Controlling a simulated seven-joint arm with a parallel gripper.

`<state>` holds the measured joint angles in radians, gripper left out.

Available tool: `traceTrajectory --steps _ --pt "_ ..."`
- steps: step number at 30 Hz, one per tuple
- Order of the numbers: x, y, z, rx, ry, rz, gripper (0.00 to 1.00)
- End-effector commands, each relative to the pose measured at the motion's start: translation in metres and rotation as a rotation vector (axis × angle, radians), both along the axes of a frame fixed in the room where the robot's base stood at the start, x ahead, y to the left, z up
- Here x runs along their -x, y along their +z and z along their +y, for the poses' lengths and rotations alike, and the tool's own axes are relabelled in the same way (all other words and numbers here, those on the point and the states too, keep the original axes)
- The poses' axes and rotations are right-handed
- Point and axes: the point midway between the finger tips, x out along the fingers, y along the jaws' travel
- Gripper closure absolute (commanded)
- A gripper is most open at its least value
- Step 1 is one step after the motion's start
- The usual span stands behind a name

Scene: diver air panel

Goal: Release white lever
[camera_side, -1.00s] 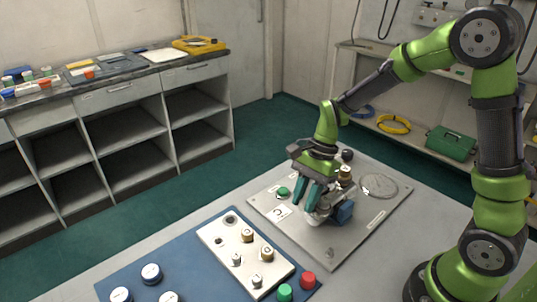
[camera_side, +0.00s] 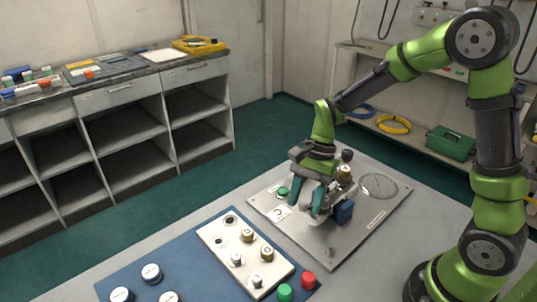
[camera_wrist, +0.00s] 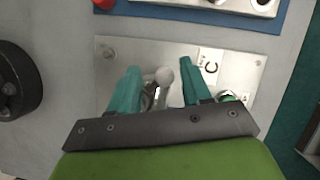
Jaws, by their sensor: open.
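The white lever (camera_wrist: 163,77) has a rounded pale end and stands on the grey metal panel (camera_wrist: 225,68). In the wrist view its end lies between the two teal fingers of my gripper (camera_wrist: 160,66), with visible gaps at both sides. In the side view my gripper (camera_side: 308,203) is low over the panel, its fingers open at the lever (camera_side: 324,212). The fingers partly hide the lever there, so I cannot tell whether they touch it. A blue block (camera_side: 344,212) sits beside the lever's base.
A green button (camera_side: 282,191) and a brass fitting (camera_side: 344,174) are close to my gripper on the panel. A blue board (camera_side: 190,268) with a white plate (camera_side: 219,244), knobs and buttons lies in front.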

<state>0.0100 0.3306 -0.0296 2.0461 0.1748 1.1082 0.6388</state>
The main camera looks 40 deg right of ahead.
Motion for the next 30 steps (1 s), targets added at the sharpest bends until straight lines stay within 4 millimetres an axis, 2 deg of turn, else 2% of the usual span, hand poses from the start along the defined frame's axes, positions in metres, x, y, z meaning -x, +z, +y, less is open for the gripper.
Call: traceTrajectory --steps 4,7,21,25,30 --pt "-0.001 0.005 -0.001 -0.001 0.000 -0.001 0.52" --pt "-0.002 0.017 -0.006 -0.001 0.000 -0.003 0.52" --pt "-0.014 0.118 -0.047 0.001 -0.002 -0.004 0.52" --pt "-0.016 0.139 -0.055 0.000 -0.002 -0.003 0.52" --pt "-0.017 0.153 -0.061 0.000 -0.001 -0.002 0.52"
